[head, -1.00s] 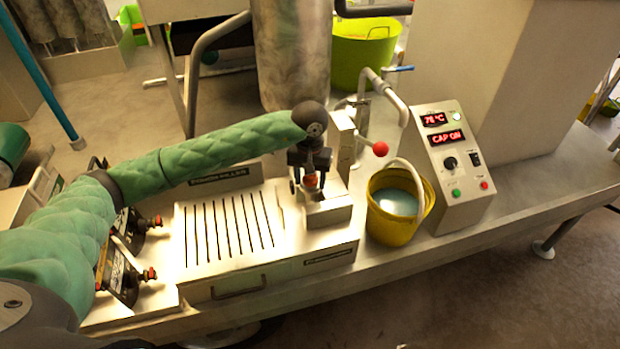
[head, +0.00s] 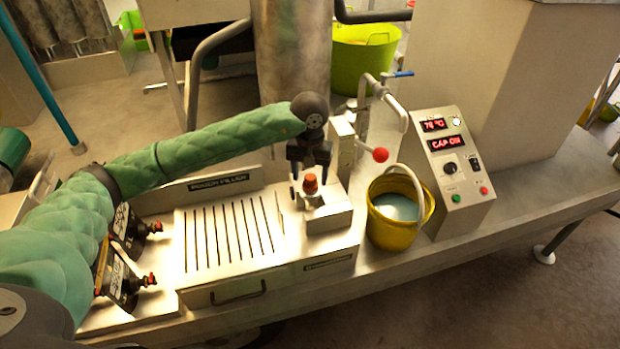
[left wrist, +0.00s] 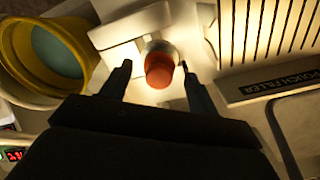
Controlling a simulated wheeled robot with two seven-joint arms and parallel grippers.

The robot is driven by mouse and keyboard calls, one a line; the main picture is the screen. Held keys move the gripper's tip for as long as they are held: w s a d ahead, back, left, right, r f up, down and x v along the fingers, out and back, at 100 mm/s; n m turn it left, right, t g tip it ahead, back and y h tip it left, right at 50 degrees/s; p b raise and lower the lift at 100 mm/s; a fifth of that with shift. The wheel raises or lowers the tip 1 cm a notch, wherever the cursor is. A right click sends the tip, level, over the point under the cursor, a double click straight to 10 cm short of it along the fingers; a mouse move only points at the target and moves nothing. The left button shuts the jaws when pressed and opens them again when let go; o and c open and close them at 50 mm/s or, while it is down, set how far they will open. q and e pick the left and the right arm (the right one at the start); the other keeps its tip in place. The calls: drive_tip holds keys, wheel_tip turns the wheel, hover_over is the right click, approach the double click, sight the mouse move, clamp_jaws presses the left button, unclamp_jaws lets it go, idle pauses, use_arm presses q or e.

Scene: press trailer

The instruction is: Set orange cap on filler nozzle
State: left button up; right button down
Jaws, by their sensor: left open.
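The orange cap (head: 311,183) sits upright on top of the filler nozzle (head: 313,199), at the right end of the slotted filler. In the left wrist view the cap (left wrist: 159,70) covers the nozzle's top, with a pale ring of the nozzle showing around it. My left gripper (head: 310,180) is open above and around the cap, a finger on each side. In the left wrist view both fingertips (left wrist: 155,66) stand apart from the cap with gaps between. How firmly the cap is seated cannot be told. My right gripper is not in view.
A yellow bucket of pale liquid (head: 374,222) stands right of the nozzle. The control box (head: 455,185) shows "CAP ON". A red-knobbed lever (head: 380,155) is close behind. Several dark pouches with red caps (head: 125,280) lie at left. The slotted deck (head: 235,262) is clear.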

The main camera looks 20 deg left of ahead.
sight(310, 178)
use_arm(q)
drive_tip(key=shift+r, duration=3.65)
